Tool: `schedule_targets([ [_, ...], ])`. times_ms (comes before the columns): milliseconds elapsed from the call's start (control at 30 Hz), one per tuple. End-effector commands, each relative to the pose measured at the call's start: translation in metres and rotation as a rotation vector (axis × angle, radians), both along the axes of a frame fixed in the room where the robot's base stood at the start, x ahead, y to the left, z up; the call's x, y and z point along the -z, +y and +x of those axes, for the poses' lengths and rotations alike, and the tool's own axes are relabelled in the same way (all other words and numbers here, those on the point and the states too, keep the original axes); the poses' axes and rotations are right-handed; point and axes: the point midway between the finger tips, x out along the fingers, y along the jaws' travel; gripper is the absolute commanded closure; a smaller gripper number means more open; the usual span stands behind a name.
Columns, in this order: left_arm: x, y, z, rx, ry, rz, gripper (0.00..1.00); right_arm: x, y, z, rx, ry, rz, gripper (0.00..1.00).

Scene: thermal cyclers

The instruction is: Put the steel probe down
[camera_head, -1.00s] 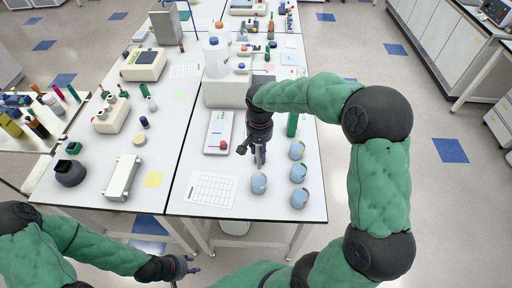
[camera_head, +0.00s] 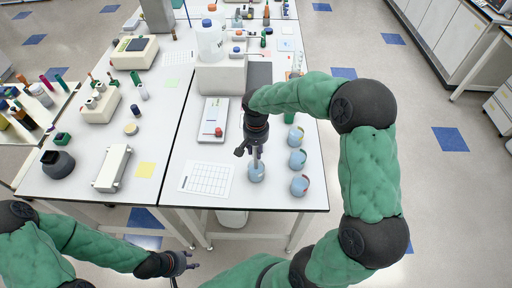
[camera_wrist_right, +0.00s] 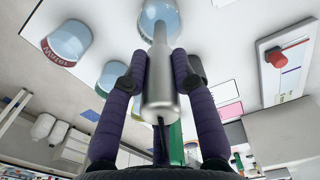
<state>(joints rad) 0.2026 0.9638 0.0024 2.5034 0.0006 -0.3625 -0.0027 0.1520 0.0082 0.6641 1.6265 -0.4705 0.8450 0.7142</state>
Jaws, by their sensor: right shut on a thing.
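My right gripper (camera_wrist_right: 160,75) is shut on the steel probe (camera_wrist_right: 158,95), a silver cylinder with a thinner end. In the head view my right gripper (camera_head: 254,148) hangs above the front left beaker (camera_head: 256,173), with the probe pointing down at it. In the right wrist view the probe's thin end overlaps a beaker (camera_wrist_right: 168,12) with bluish contents; whether it is inside or in front I cannot tell. My left gripper (camera_head: 182,264) is low at the left, off the table's front edge, too small to read its jaws.
Three more beakers stand at the right edge: front (camera_head: 299,186), middle (camera_head: 297,159) and back (camera_head: 296,138). A printed grid sheet (camera_head: 206,179) lies left of the probe. A white flat device (camera_head: 213,118) and a grey box (camera_head: 221,78) stand behind.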

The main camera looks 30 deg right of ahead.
Motion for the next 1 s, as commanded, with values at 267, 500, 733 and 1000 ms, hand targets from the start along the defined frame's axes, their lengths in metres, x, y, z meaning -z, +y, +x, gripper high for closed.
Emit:
schedule_targets([
  [267,0.021,0.0,0.0,0.0,0.0,0.0,0.6,0.031,0.0,0.0,0.001,0.002,0.0,1.0],
  [500,0.03,0.0,0.0,0.0,0.0,0.0,0.6,0.048,0.0,0.0,0.001,0.001,0.001,1.0],
  [733,0.033,0.0,0.0,0.0,0.0,0.0,0.6,0.052,0.0,0.0,0.001,0.001,0.001,1.0],
  [1000,0.032,0.0,0.0,0.0,0.0,0.0,0.6,0.052,0.0,0.0,0.001,0.001,0.001,0.61],
])
